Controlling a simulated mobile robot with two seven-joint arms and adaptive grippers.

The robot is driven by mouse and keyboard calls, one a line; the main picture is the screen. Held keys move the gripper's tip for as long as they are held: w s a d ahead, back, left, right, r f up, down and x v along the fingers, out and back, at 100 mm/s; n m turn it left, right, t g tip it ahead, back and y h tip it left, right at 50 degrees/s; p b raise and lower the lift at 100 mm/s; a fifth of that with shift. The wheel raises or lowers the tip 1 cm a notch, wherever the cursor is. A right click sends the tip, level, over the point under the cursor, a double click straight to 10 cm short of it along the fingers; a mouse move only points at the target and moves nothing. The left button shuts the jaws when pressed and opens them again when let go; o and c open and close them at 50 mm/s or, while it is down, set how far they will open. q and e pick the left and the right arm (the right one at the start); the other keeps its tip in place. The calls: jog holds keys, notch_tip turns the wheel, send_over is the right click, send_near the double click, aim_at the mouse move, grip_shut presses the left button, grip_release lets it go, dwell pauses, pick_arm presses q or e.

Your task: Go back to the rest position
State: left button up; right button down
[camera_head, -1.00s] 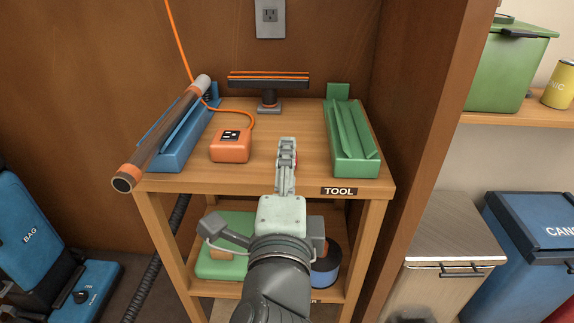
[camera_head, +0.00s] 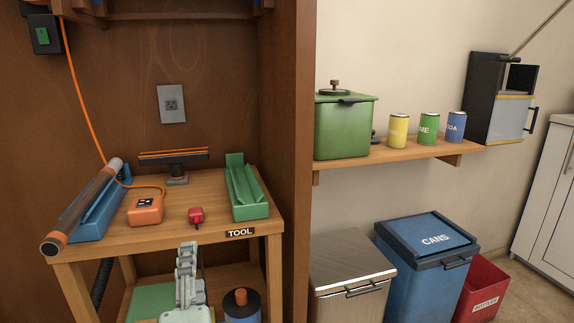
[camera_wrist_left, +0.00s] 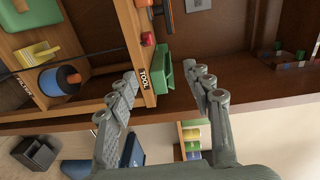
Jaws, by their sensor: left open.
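My left gripper (camera_head: 187,250) is in front of the tool table (camera_head: 262,228), below its top edge in the head view. In the left wrist view the fingers of this gripper (camera_wrist_left: 160,76) are spread, with nothing between them. A small red object (camera_head: 196,216) sits on the table top, behind and apart from the gripper; it also shows in the left wrist view (camera_wrist_left: 147,39). My right gripper is in neither view.
An orange box (camera_head: 146,210), a green holder (camera_head: 246,193) and a blue holder with a dark tube (camera_head: 86,203) are on the table. A brown partition (camera_head: 288,130) stands to its right. Beyond are a shelf (camera_head: 400,154) with cans and a blue bin (camera_head: 425,280).

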pick_arm(q)
jog(key=a+f+n+g+h, duration=0.1)
jog(key=a+f+n+g, duration=0.15)
jog(key=f, duration=0.85)
jog(key=a+f+n+g, duration=0.2)
jog(key=a+f+g, duration=0.15)
jog(key=f, duration=0.75)
jog(key=s+a+f+n+g+h, duration=0.1)
jog(key=s+a+f+n+g, duration=0.2)
jog(key=s+f, duration=0.3)
jog(key=s+a+f+n+g+h, duration=0.1)
jog(key=s+a+f+n+g, duration=0.3)
jog(key=f, duration=1)
jog(key=s+n+p, duration=0.1)
jog(key=s, duration=0.2)
jog(key=shift+a+g, duration=0.25)
jog(key=shift+g, duration=0.15)
jog(key=shift+s+a+f+n, duration=0.1)
jog(key=shift+s+f+n, duration=0.05)
jog(key=shift+s+n, duration=0.2)
jog(key=shift+c, duration=0.3)
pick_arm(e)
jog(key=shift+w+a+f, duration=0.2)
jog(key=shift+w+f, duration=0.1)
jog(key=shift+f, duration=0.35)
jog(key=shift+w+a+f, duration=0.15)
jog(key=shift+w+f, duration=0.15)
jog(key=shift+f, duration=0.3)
